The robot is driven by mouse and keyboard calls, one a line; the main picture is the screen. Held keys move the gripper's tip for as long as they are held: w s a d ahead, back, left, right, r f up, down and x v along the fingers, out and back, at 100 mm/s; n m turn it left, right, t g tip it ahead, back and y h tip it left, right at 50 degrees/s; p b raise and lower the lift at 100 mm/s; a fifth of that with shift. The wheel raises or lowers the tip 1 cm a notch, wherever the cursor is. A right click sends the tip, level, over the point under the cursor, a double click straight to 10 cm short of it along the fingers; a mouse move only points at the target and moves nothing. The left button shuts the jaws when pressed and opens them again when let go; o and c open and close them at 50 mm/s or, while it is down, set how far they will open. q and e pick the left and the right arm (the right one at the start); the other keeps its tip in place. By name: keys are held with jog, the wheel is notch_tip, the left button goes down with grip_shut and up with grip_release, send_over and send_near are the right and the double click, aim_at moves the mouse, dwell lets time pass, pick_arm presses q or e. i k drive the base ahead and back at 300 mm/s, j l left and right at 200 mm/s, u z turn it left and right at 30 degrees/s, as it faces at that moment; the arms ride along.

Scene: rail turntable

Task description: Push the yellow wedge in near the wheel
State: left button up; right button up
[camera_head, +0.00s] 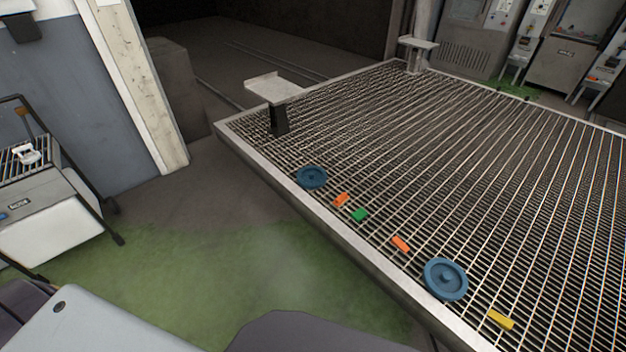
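The yellow wedge (501,320) lies on the metal grating at the lower right, apart from the nearer blue wheel (446,279), which lies to its upper left. The wheel rests flat on the grating close to the platform's edge. A second, similar blue wheel (312,177) lies farther back along the same edge. Neither of my grippers shows in the head view.
Two orange blocks (400,244) and a green block (360,215) lie between the wheels. The grated platform has a raised pale rim (330,232). A small post with a flat top (276,92) stands at its back left corner. Grating to the right is clear.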

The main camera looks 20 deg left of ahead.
aim_at(507, 323)
jog(key=z, duration=1.5)
jog(key=i+l+u, duration=0.35)
jog(key=l, duration=0.25)
jog(key=i+l+u, duration=0.2)
jog(key=l+u, duration=0.15)
jog(key=l, duration=0.3)
jog(key=i+l+u, duration=0.2)
jog(key=l, duration=0.15)
